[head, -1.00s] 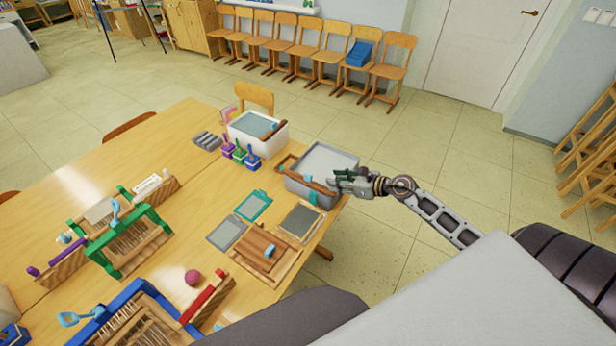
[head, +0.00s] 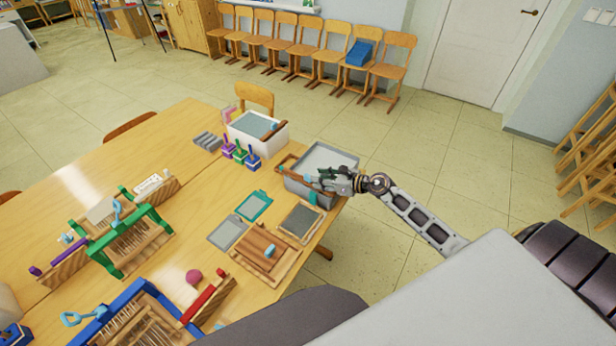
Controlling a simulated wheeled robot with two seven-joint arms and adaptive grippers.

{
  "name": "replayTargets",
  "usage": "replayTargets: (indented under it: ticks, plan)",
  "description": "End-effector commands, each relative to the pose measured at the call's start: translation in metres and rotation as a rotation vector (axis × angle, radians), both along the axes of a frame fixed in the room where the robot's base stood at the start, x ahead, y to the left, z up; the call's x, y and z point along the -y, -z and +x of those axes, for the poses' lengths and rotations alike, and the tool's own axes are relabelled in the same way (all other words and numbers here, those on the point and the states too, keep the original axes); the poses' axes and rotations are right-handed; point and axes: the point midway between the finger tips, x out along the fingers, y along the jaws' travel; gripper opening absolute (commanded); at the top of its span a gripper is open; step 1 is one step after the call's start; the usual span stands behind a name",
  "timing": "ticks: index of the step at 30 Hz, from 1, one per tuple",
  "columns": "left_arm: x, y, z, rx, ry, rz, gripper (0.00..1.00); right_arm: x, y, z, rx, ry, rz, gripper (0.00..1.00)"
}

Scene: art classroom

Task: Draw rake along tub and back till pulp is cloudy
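The grey tub (head: 298,188) stands at the table's right end, filled with pale, smooth-looking pulp (head: 328,158). A brown wooden rake (head: 292,170) lies across the near left part of the tub. My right gripper (head: 322,178) is over the tub's near right side, at the rake's right end. Its fingers appear to be around the rake, but they are small and partly hide it, so their grip is unclear. The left gripper is out of view.
A white tub (head: 280,136) with a grey screen stands behind. Colored stamps (head: 240,155), a wooden press board (head: 262,255), a framed screen (head: 301,222) and teal-edged frame (head: 253,205) lie nearby. Looms (head: 130,240) fill the left.

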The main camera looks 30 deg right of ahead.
Motion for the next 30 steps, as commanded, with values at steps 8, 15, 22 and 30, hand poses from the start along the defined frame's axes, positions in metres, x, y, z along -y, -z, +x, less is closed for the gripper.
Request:
replayTargets:
  ticks: [8, 15, 22, 30]
  plan:
    - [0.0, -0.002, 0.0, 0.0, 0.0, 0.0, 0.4, -0.01, 0.008, 0.017, 0.0, 0.0, 0.001, 0.34]
    - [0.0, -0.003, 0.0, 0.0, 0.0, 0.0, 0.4, -0.02, 0.014, 0.032, 0.001, -0.001, 0.001, 0.34]
    - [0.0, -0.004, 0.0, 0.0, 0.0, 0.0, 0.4, -0.027, 0.021, 0.044, -0.001, -0.001, 0.001, 0.34]
    - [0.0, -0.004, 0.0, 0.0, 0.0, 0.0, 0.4, -0.031, 0.024, 0.05, -0.001, -0.002, 0.0, 0.34]
